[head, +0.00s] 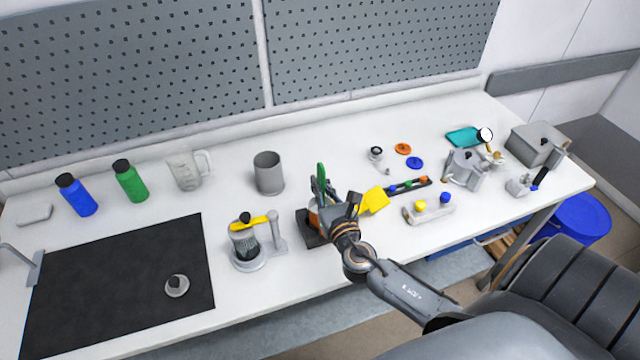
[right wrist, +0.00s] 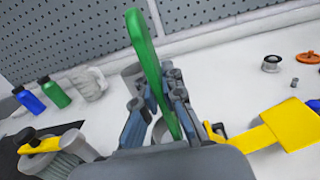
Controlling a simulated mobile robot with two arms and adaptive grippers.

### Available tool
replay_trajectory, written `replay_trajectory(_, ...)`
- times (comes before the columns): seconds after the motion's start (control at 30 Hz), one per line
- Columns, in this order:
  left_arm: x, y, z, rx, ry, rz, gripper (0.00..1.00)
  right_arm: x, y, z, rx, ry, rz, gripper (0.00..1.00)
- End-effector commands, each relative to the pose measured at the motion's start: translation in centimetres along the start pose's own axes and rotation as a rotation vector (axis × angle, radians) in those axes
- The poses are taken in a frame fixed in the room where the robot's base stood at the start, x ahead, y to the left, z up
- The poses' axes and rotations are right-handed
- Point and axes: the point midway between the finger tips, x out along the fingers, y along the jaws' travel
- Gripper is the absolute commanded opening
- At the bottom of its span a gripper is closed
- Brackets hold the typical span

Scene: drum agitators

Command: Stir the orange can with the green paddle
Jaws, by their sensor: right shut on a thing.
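The green paddle (head: 321,174) stands roughly upright, and my right gripper (head: 334,205) is shut on it. The paddle also shows large in the right wrist view (right wrist: 150,72), between my fingers (right wrist: 160,110). The orange can (head: 313,217) stands in a dark holder (head: 309,235) near the front edge of the table, mostly hidden by my right gripper. The paddle's lower end is hidden, so I cannot tell whether it is inside the can. My left gripper is not in view.
A clamp stand with a yellow-topped jar (head: 246,242) is left of the can. A yellow plate (head: 374,200) and a dark rack (head: 409,186) are close on the right. A grey cup (head: 268,174) stands behind. The black mat (head: 120,290) is mostly bare.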

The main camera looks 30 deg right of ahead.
Motion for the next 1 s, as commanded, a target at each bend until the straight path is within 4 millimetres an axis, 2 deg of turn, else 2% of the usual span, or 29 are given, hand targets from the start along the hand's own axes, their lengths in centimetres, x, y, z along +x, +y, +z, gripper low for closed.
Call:
replay_trajectory(0.3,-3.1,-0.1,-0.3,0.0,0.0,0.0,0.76,0.0,0.0,3.2,0.0,-0.001,0.0,0.0)
replay_trajectory(0.57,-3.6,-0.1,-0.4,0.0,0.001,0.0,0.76,0.0,0.0,5.5,0.0,-0.002,0.0,0.0)
replay_trajectory(1.0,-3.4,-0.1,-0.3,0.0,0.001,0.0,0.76,0.1,0.0,9.8,0.0,-0.005,0.001,0.0)
